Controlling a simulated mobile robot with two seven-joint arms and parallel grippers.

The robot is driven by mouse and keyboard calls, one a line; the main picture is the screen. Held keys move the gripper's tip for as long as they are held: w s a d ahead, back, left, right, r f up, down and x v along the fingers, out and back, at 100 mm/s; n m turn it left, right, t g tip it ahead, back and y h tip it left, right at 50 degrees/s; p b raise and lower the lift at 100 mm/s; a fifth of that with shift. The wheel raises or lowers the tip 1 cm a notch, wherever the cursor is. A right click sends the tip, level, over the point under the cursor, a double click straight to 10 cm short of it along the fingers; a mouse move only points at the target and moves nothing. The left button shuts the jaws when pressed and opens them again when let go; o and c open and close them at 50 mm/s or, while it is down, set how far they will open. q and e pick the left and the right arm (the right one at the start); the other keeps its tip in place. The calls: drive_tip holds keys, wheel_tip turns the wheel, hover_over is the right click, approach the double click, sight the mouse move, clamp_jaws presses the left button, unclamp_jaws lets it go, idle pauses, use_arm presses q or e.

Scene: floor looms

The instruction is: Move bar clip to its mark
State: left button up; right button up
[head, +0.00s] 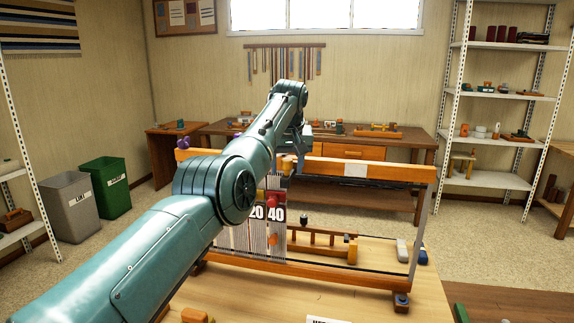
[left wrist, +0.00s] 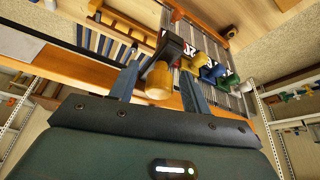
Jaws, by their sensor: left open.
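The floor loom has an orange wooden top beam (head: 390,172). My left gripper (head: 290,163) is at this beam, and my own arm hides part of it. In the left wrist view my left gripper (left wrist: 160,72) is open, with a finger on each side of a yellow rounded knob (left wrist: 159,82). The knob joins a dark block beyond it, which looks like the bar clip (left wrist: 171,47). I cannot tell whether the fingers touch it. Number plates reading 20 and 40 (head: 277,214) hang below the beam, with a red piece (head: 272,181) above them. My right gripper is not in view.
Yellow, blue and green pieces (left wrist: 212,72) sit in a row close beside the right finger. The loom's lower beam (head: 330,275) and side posts frame the work area. A workbench (head: 345,150) stands behind; grey (head: 72,205) and green bins (head: 105,187) are at left.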

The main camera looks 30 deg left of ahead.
use_arm(q)
drive_tip(key=shift+r, duration=0.15)
drive_tip(key=shift+b+v, duration=0.7)
drive_tip(key=shift+v, duration=0.4)
drive_tip(key=v, duration=1)
drive_tip(key=shift+s+d+r, duration=0.15)
drive_tip(key=shift+s+r, duration=0.05)
drive_tip(key=shift+r, duration=0.1)
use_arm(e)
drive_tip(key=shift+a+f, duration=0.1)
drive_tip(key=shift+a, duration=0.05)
use_arm(q)
drive_tip(key=shift+s+f, duration=0.1)
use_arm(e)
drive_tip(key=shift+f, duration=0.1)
